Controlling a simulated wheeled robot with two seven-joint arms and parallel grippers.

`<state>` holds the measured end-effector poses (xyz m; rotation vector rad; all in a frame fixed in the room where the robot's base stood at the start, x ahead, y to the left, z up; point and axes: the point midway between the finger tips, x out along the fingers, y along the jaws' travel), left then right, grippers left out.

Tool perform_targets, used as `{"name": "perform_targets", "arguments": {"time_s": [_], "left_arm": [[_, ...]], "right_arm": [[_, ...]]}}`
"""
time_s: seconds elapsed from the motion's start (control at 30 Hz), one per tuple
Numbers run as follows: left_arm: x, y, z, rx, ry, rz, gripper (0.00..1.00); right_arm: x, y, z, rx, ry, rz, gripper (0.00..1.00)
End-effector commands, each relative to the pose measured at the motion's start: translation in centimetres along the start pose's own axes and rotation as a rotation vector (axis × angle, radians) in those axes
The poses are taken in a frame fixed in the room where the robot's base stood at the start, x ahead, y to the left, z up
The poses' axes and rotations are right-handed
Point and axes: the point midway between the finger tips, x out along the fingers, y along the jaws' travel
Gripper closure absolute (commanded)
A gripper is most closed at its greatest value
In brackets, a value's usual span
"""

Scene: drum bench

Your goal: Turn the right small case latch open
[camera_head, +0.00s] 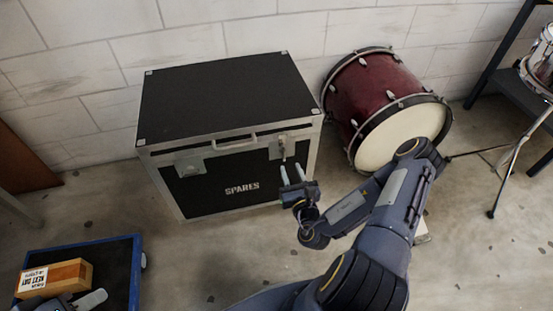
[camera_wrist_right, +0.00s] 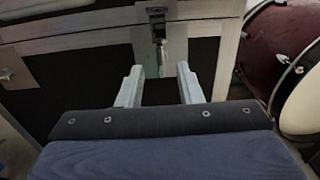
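The black case (camera_head: 215,100) with silver edges and the word SPARES stands against the wall, its lid down. Its right latch (camera_head: 281,147) is on the front near the right corner, with a piece hanging down. The latch also shows in the right wrist view (camera_wrist_right: 157,18). My right gripper (camera_head: 291,171) is just below and in front of this latch. In the right wrist view, its two fingers (camera_wrist_right: 158,75) are apart and empty, with the hanging latch piece seen between and beyond the tips.
The case has a left latch (camera_head: 189,164) and a lid handle (camera_head: 234,142). A red drum (camera_head: 365,88) lies beside the case on the right. A stand (camera_head: 507,165) is at right.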

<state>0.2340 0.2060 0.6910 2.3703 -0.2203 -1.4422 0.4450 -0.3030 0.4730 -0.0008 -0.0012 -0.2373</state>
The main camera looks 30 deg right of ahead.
Motion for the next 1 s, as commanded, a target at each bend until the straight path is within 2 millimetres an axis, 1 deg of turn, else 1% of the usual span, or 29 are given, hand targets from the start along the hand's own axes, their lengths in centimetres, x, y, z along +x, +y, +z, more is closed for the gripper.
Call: {"name": "perform_targets", "arguments": {"time_s": [0.07,0.4,0.5,0.63,0.87,1.0], "left_arm": [[0.2,-0.1,0.1,0.000,0.000,0.000,0.64],[1.6,-0.7,0.8,0.000,0.000,0.000,0.64],[1.8,-0.8,0.9,0.000,0.000,0.000,0.64],[1.8,-0.8,0.9,0.000,0.000,0.000,0.64],[1.8,-0.8,0.9,0.000,0.000,0.000,0.64],[1.8,-0.8,0.9,0.000,0.000,0.000,0.64]], "right_arm": [[0.7,-0.1,-0.2,-0.002,0.002,-0.005,0.67],[6.0,0.0,-0.1,-0.001,-0.002,0.001,0.67],[6.9,0.0,-0.1,-0.001,-0.001,0.001,0.67],[7.5,0.1,0.0,0.000,0.000,0.002,0.67],[7.5,0.1,0.1,0.000,0.001,0.003,0.67],[7.5,0.1,0.1,0.000,0.001,0.003,0.86]]}}
